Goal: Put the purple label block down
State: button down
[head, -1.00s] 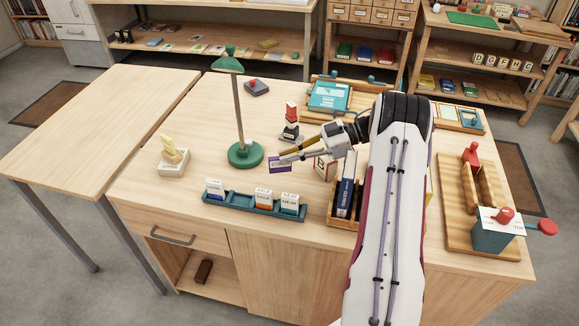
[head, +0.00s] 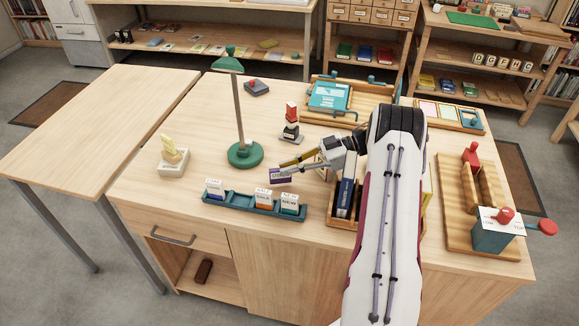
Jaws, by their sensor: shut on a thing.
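The purple label block (head: 279,175) is a small block with a pale lettered face. My gripper (head: 284,169) is shut on it and holds it behind the right part of the teal rack (head: 228,202). I cannot tell how far the block is above the table. The teal rack holds a purple-and-white block (head: 214,188) at its left end, an orange-and-white block (head: 263,198) and a teal-and-white block (head: 289,203) at its right. A gap shows between the left block and the orange one.
A wooden box with books (head: 345,190) is close on the right. Clear tabletop (head: 205,150) lies left of the lamp.

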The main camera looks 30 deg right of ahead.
jog(key=shift+f, duration=0.75)
jog(key=c, duration=2.1)
grip_release()
jog(key=shift+s+a+f, duration=0.1)
jog(key=shift+r, duration=0.45)
jog(key=shift+s+d+r, duration=0.1)
jog(key=shift+d+r, duration=0.15)
jog(key=shift+d, duration=0.05)
jog(key=v, duration=1.1)
jog(key=shift+d+r, duration=0.25)
jog(key=shift+r, duration=0.05)
